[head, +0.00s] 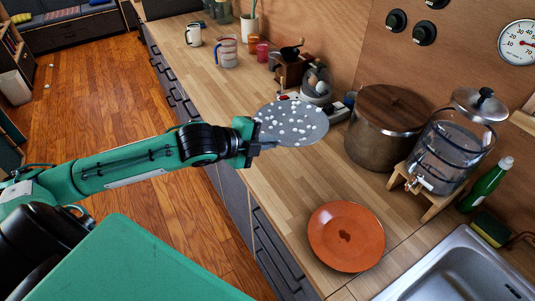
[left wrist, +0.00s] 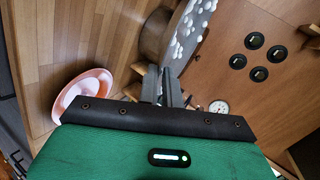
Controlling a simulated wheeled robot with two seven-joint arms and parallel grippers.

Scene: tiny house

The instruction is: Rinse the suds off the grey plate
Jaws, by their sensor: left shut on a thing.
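The grey plate (head: 290,124) is dotted with white suds and is held above the counter in the head view. My left gripper (head: 258,140) is shut on its near-left rim. In the left wrist view the suds-covered plate (left wrist: 184,30) shows past the fingers of my left gripper (left wrist: 170,86), partly cut off by the top edge. A sink (head: 462,278) is at the lower right of the head view, away from the plate. A glass water dispenser (head: 449,148) with a tap stands on a wooden stand behind it. My right gripper is not in view.
An orange plate (head: 346,248) with a dark stain lies on the counter left of the sink. A lidded pot (head: 382,137), a green bottle (head: 487,184) and a sponge (head: 491,229) stand near the wall. Mugs (head: 228,51) and a grinder (head: 291,68) are farther back.

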